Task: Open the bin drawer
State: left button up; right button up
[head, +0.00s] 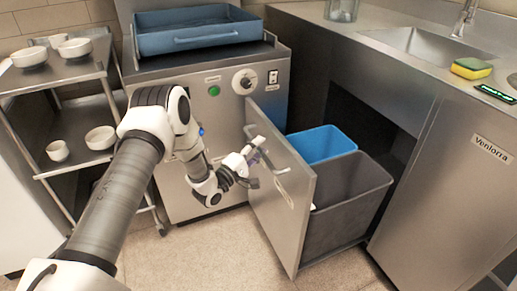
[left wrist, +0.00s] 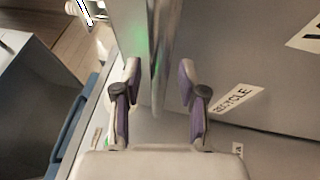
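The bin drawer (head: 262,205) stands pulled out from under the counter, with its steel front angled toward the lower left. It holds a blue bin (head: 322,143) and a dark grey bin (head: 345,205). A bar handle (head: 284,193) is on the drawer front. My left gripper (head: 260,158) is at the upper end of this handle. In the left wrist view the gripper (left wrist: 160,100) is open, its purple-lined fingers apart with a metal bar (left wrist: 163,40) between them and gaps at both sides. Contact cannot be told. My right gripper is out of view.
A steel unit with a blue tray (head: 200,37) stands behind my left arm. A cart (head: 90,160) with white bowls is at the left. A counter with a sink (head: 425,43) and a sponge (head: 471,68) is at the right. The floor (head: 190,255) before the drawer is clear.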

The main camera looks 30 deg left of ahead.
pick_arm(q)
jog(key=shift+s, duration=0.1)
jog(key=v, duration=1.1)
jog(key=shift+s, duration=0.4)
jog(key=shift+f, duration=0.2)
